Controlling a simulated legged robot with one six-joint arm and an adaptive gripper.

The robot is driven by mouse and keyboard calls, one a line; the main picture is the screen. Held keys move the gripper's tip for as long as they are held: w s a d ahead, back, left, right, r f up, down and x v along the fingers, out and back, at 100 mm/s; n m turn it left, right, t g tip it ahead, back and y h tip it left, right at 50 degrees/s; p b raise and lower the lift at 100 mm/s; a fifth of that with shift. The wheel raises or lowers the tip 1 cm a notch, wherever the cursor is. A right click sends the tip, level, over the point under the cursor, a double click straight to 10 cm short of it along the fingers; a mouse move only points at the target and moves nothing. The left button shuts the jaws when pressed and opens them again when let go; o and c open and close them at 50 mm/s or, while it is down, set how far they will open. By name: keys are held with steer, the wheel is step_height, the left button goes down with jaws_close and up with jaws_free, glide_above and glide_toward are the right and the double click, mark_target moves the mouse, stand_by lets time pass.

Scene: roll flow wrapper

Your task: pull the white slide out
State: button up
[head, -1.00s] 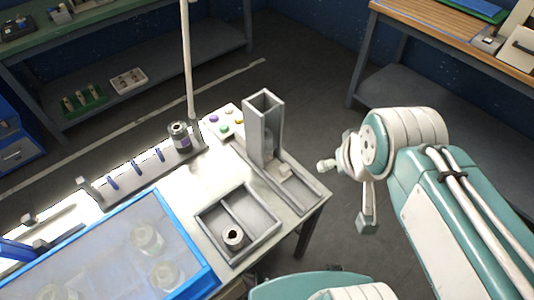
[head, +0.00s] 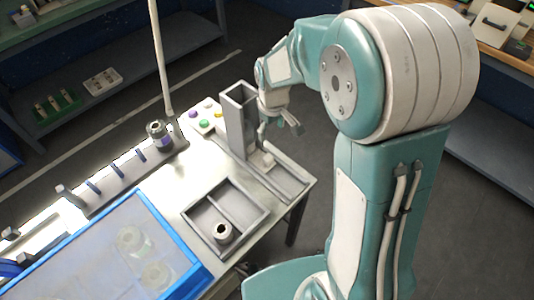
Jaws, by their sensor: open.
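The white slide looks like the small pale block (head: 268,158) at the foot of the upright grey hopper (head: 238,120), at the inner end of a shallow grey tray (head: 290,182). My gripper (head: 280,132) is open and empty, just right of the hopper. In the picture it is just above the pale block, with its fingers spread and pointing down. I cannot tell its exact height over the block. The lower part of the block is partly hidden by the tray and hopper.
A panel with coloured buttons (head: 203,117) and a dark-labelled roll (head: 159,132) stand behind. A blue-framed clear cover (head: 118,245) is at the front left. Floor is free right of the table.

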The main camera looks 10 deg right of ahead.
glide_above(267, 157)
step_height(267, 157, down, 4)
steer(key=shift+n+g, duration=0.3)
steer(key=shift+n, duration=0.1)
step_height(267, 157, down, 11)
steer(key=shift+d+r, duration=0.1)
steer(key=shift+c, duration=0.3)
jaws_close()
